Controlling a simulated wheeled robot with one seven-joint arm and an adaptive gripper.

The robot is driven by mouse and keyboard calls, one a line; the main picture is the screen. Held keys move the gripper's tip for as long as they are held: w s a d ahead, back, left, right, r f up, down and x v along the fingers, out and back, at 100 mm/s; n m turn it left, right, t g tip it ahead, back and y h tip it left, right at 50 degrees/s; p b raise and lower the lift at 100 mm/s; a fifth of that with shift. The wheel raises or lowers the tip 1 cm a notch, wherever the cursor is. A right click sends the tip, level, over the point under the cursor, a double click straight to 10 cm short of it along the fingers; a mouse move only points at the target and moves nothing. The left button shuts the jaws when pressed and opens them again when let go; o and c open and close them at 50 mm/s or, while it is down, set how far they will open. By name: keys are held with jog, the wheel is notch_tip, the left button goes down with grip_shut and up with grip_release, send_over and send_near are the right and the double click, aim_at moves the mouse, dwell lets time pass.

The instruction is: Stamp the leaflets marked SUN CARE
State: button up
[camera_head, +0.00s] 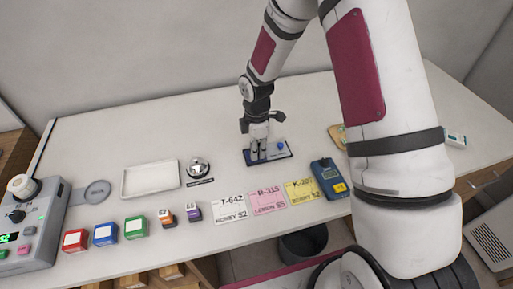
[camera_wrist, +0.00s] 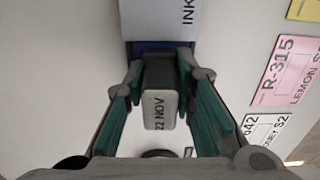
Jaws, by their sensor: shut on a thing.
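My gripper (camera_head: 262,150) is shut on a dark stamp with a pale end reading "22 NOV" (camera_wrist: 160,110). It is low over the blue ink pad (camera_head: 284,155); whether the stamp touches it is unclear. The wrist view shows a grey part marked "INK" (camera_wrist: 160,20) just ahead of the stamp. Three cards lie in a row: white "T-642 HONEY S2" (camera_head: 230,209), pink "R-315 LEMON S5" (camera_head: 268,201) and yellow "BERRY S2" (camera_head: 302,190). The pink card also shows in the wrist view (camera_wrist: 284,72). I see no SUN CARE wording.
An orange stamp (camera_head: 166,217) and a purple stamp (camera_head: 192,212) stand beside red (camera_head: 75,240), blue (camera_head: 105,234) and green (camera_head: 135,228) boxes. A white tray (camera_head: 150,194), a bell (camera_head: 198,168), a control box (camera_head: 30,225) and a blue device (camera_head: 329,179) are also there.

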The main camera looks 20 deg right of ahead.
dwell(0.4)
jog(key=shift+r+p, duration=1.05)
jog(key=shift+r, duration=2.4)
